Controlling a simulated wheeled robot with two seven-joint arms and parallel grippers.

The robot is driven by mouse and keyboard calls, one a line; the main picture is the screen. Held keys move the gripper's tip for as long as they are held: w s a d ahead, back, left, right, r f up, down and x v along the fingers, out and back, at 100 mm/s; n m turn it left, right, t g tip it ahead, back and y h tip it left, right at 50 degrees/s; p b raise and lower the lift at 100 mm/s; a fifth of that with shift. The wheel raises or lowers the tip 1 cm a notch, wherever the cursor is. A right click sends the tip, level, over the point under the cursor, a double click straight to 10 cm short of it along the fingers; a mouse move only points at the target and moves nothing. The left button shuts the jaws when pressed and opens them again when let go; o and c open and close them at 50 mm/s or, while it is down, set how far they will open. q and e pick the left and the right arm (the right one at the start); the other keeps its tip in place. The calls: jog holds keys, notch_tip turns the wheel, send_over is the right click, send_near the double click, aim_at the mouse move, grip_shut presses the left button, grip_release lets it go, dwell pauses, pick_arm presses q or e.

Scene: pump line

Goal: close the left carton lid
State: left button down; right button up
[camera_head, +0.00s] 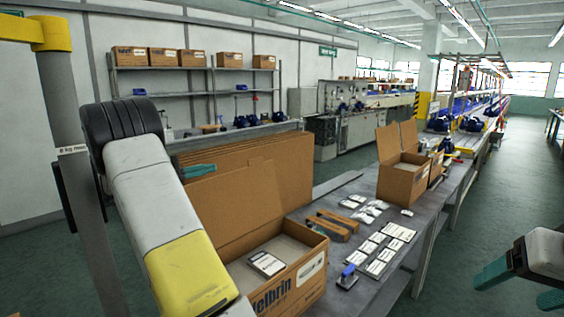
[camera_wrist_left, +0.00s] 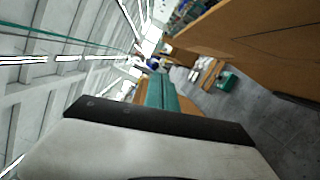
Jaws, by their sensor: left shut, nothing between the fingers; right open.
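The left carton (camera_head: 308,284), brown with printed lettering, stands open on the near end of the bench. Its lid (camera_head: 235,208) stands up along the far-left side, leaning back a little. A white-labelled pack (camera_head: 267,263) lies inside. My left gripper (camera_head: 198,170) is shut and empty, its teal fingers showing just above the lid's top edge, behind my arm. In the left wrist view the shut fingers (camera_wrist_left: 161,92) point ahead, with a brown cardboard panel (camera_wrist_left: 250,42), probably the lid, to their right. Contact cannot be told. My right gripper (camera_head: 520,285) is open and empty at the right edge.
Flat cardboard sheets (camera_head: 293,158) stand upright behind the lid. The bench (camera_head: 350,288) holds labelled cards (camera_head: 381,254), a blue-handled tool (camera_head: 347,277) and brown strips (camera_head: 330,226). Another open carton (camera_head: 400,183) stands farther along. The floor right of the bench is clear.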

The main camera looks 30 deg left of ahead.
pick_arm(q)
jog(key=w+d+r, duration=0.1)
jog(key=w+d, duration=0.6)
jog(key=d, duration=0.1)
jog(key=shift+w+d+t, duration=0.15)
jog(key=shift+w+t, duration=0.1)
jog(key=shift+t, duration=0.05)
jog(key=shift+r, duration=0.15)
